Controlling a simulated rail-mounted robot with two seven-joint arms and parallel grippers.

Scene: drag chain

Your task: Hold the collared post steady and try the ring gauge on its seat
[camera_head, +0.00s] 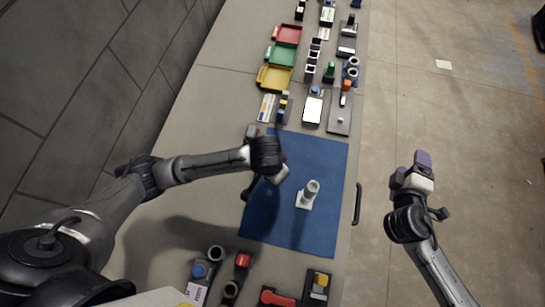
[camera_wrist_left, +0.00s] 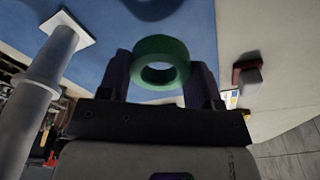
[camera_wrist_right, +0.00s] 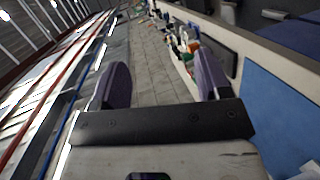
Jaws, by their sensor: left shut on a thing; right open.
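The collared post (camera_head: 308,193) is light grey and stands upright on a pale square base on the blue mat (camera_head: 333,160). In the left wrist view the post (camera_wrist_left: 28,115) is at the left, with its collar and base visible. My left gripper (camera_wrist_left: 160,75) is shut on the green ring gauge (camera_wrist_left: 162,45), whose hole is clear. The ring is beside the post, apart from it; in the head view my arm hides it. My right gripper (camera_head: 420,163) is open and empty, beyond the table's right edge; its fingers (camera_wrist_right: 160,75) also show in the right wrist view.
Red (camera_head: 287,35), green (camera_head: 282,56) and yellow (camera_head: 273,78) trays stand at the far left of the table, with several small parts and fixtures beside them. More parts lie at the near end. A dark handle (camera_head: 357,204) runs along the right edge. The mat around the post is clear.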

